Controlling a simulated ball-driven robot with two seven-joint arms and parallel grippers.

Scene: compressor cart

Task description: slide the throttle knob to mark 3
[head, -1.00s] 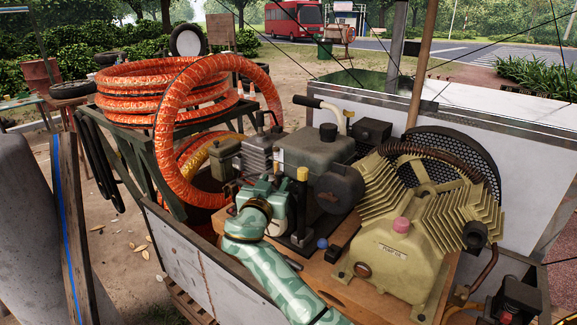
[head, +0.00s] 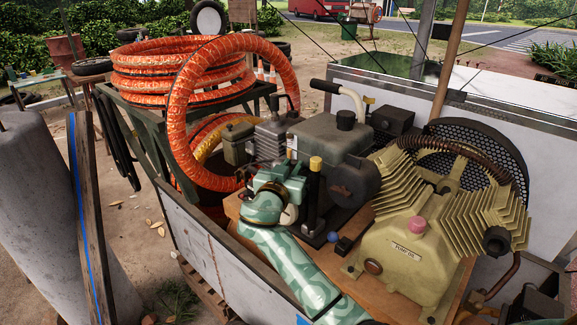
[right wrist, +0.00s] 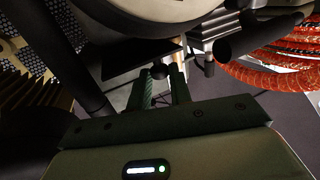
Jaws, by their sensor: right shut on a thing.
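My right arm, pale green with a leaf-like pattern, reaches in from the bottom of the head view. Its gripper (head: 288,184) is at the near left side of the engine (head: 335,135), left of an upright post with a yellow cap (head: 316,163). In the right wrist view the two dark green fingers of this gripper (right wrist: 160,78) stand close together below the engine's dark underside. They are shut on a small dark part, seemingly the throttle knob, mostly hidden between them. I cannot read any throttle marks. My left gripper is out of view.
The tan compressor pump (head: 410,255) stands right of the engine on the wooden deck (head: 362,272). A small blue ball knob (head: 333,237) is near its base. Orange hose coils (head: 180,78) are at the left. A dark bar (right wrist: 85,75) passes close to the fingers.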

